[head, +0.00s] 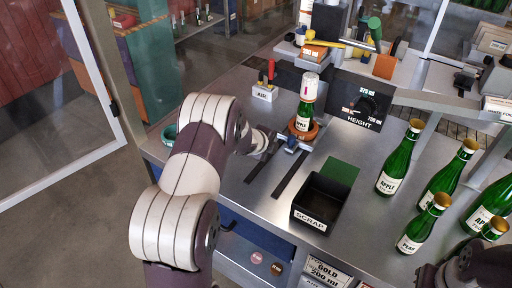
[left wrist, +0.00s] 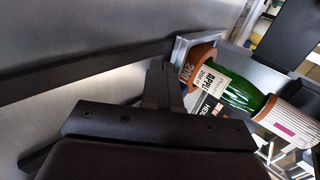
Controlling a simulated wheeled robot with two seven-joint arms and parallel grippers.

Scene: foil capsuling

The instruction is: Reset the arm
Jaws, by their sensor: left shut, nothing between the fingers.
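My left gripper (head: 268,141) is low over the bench, just left of the bottle station. In the left wrist view its fingers (left wrist: 163,85) are together and empty. A green apple bottle (head: 304,116) stands upright in a brown-orange holder (head: 302,134), with a pale capsule (head: 309,87) over its neck. The left wrist view shows the same bottle (left wrist: 236,90), holder (left wrist: 197,60) and capsule (left wrist: 287,118), beyond the fingers and apart from them. Part of my right arm shows at the bottom right corner; its fingers are not clear.
A black scrap bin (head: 320,202) stands in front of the station. Several green bottles, such as a pear bottle (head: 424,224), crowd the right side. A black height panel (head: 362,103) is behind right. Dark slots run along the bench (head: 240,190).

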